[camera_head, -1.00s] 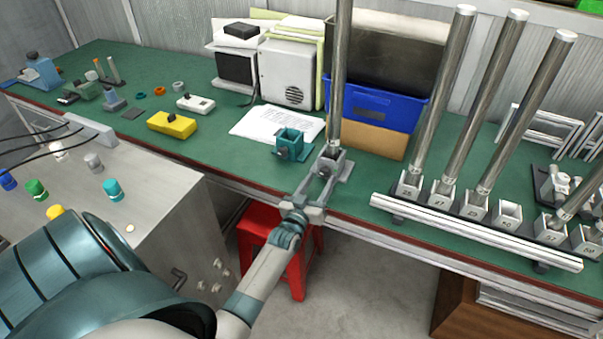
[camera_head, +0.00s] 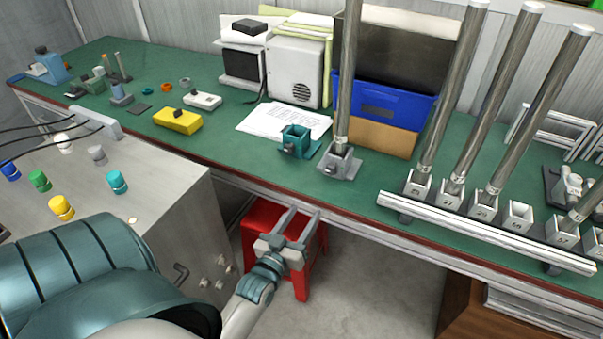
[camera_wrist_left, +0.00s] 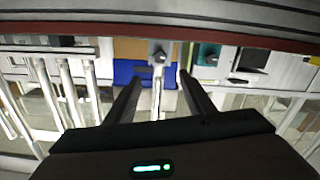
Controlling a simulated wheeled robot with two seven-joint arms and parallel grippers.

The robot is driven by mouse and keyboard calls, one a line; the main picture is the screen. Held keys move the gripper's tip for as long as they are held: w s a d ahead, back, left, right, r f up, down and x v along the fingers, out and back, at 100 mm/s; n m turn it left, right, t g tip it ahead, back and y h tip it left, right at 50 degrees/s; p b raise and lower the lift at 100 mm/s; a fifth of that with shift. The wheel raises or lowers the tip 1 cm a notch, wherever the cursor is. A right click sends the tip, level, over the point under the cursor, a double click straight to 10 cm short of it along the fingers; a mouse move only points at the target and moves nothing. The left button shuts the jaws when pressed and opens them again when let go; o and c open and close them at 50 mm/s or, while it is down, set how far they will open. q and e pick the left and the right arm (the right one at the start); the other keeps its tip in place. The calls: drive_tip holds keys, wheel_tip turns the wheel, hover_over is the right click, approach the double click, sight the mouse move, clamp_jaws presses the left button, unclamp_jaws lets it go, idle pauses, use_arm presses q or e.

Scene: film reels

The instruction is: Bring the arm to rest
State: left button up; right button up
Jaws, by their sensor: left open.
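My left gripper (camera_head: 296,222) is open and empty in the head view. It hangs in front of the table's front edge, apart from everything on the table. In the left wrist view its two dark fingers (camera_wrist_left: 158,82) are spread with nothing between them. A tall metal tube (camera_head: 347,75) stands upright in a grey holder (camera_head: 339,164) on the green table (camera_head: 240,170), beyond the gripper. A teal holder (camera_head: 297,139) sits just left of it. My right gripper is not in view.
A red stool (camera_head: 262,217) stands on the floor under and behind the gripper. A rack with a white rail (camera_head: 480,230) holds several metal tubes at the right. A grey cabinet with coloured knobs (camera_head: 165,215) stands at the left. Open floor lies right of the stool.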

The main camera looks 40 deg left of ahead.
use_arm(q)
drive_tip(key=shift+s, duration=0.15)
idle(0.5)
drive_tip(key=s+d+f+m+g+h, duration=0.15)
drive_tip(key=d+f, duration=0.25)
drive_tip(key=f, duration=0.5)
drive_tip(key=s+d+f+m+g+h, duration=0.1)
drive_tip(key=s+d+f+g, duration=0.2)
drive_tip(key=f, duration=0.7)
drive_tip(key=s+d+f+m+g+h, duration=0.1)
drive_tip(key=s+d+f+h, duration=0.1)
drive_tip(key=d+f, duration=0.5)
drive_tip(key=s+d+f+m+g, duration=0.2)
drive_tip(key=s+f+g, duration=0.1)
drive_tip(key=s+f, duration=0.7)
drive_tip(key=s+d+f+m+g+h, duration=0.1)
drive_tip(key=s+d+f+m+g, duration=0.1)
drive_tip(key=s+f, duration=0.9)
drive_tip(key=shift+s+d+f+g, duration=0.25)
drive_tip(key=shift+s+d+g, duration=0.1)
drive_tip(key=shift+g, duration=0.4)
